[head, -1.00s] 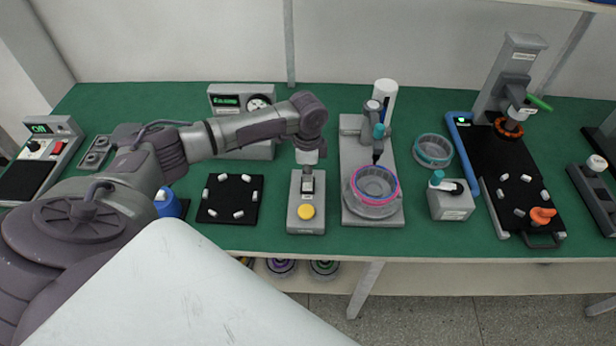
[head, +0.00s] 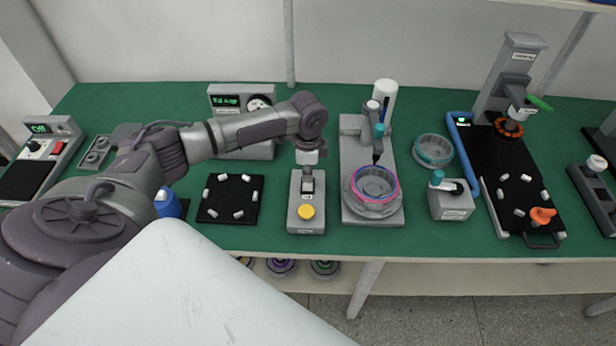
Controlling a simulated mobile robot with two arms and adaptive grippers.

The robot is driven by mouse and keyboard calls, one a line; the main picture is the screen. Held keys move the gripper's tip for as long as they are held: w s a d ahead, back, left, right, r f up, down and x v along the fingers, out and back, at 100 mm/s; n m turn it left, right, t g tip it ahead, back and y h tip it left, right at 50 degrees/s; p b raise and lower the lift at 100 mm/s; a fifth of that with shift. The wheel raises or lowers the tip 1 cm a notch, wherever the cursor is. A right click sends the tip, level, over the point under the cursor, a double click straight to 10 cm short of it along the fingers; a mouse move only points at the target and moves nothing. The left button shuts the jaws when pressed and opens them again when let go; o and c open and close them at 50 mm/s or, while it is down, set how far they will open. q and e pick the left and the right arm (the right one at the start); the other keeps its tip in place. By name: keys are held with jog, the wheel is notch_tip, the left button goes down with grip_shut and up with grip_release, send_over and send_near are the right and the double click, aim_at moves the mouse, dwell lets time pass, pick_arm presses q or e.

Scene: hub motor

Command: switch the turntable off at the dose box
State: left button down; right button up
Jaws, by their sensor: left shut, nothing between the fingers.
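To the right, the turntable (head: 374,208) carries a part with a pink and blue ring (head: 375,183), below a dispenser (head: 378,130). My right gripper is not in view.
A black mat (head: 230,199) with several white pieces lies left of the dose box. A grey box with a display and dial (head: 226,100) stands behind my left arm. A small grey box with a teal knob (head: 452,204) and a teal ring (head: 433,150) lie right of the turntable.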

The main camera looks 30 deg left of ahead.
aim_at(308, 186)
pick_arm(q)
jog(key=shift+f, duration=0.1)
dwell(0.4)
jog(key=shift+f+b, duration=0.7)
jog(key=shift+f, duration=0.8)
dwell(0.6)
notch_tip(308, 186, up, 7)
jog(key=p, duration=0.8)
dwell(0.4)
